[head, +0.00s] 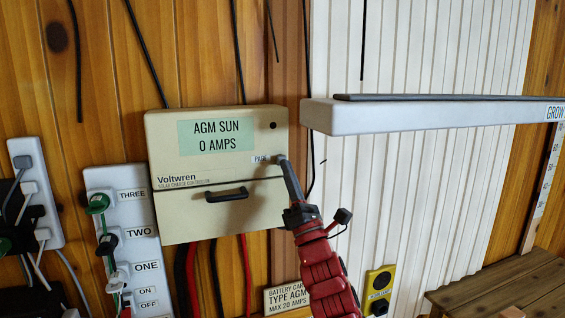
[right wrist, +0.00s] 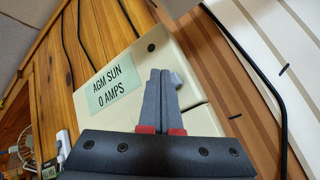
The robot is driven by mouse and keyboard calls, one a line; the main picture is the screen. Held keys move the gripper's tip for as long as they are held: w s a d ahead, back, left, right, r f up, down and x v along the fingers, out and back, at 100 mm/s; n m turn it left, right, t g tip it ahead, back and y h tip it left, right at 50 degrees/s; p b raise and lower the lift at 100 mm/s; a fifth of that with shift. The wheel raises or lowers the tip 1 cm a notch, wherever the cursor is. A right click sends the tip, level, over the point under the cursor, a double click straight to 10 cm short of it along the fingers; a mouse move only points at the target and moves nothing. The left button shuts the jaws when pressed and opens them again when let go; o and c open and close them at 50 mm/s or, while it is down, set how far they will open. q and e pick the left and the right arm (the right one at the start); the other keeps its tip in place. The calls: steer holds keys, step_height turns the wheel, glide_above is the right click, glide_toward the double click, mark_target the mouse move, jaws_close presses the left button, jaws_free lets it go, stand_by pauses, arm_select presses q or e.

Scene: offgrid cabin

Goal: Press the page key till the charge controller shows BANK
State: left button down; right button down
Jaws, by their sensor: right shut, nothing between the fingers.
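The charge controller (head: 165,220) is a beige Voltwren box on the wooden wall. Its green display (head: 217,136) reads AGM SUN, 0 AMPS; the same text shows in the right wrist view (right wrist: 112,90). The page key (right wrist: 177,80) is a small grey block at the box's right side, by a partly covered label. My right gripper (head: 283,161) is shut and empty, its tips at the key, which they mostly hide in the head view. In the right wrist view the fingers (right wrist: 160,73) lie just left of the key; I cannot tell whether they touch it. My left gripper is not in view.
A black handle (head: 227,194) sticks out below the display. A white lamp bar (head: 430,115) juts out at the right. A power strip (head: 130,215) with plugs hangs at the left. A battery card (head: 286,298) reading TYPE AGM, MAX 20 AMPS is below. Cables hang under the box.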

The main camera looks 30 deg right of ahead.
stand_by(0.3)
steer(key=shift+w+d+b, duration=0.1)
steer(key=shift+w+b, duration=0.35)
steer(key=shift+w+d, duration=0.1)
steer(key=shift+w, duration=0.25)
stand_by(0.6)
steer(key=shift+s+b, duration=0.15)
steer(key=shift+b, duration=0.15)
steer(key=shift+s+a+b, duration=0.2)
steer(key=shift+s+b, duration=0.2)
steer(key=shift+s, duration=0.3)
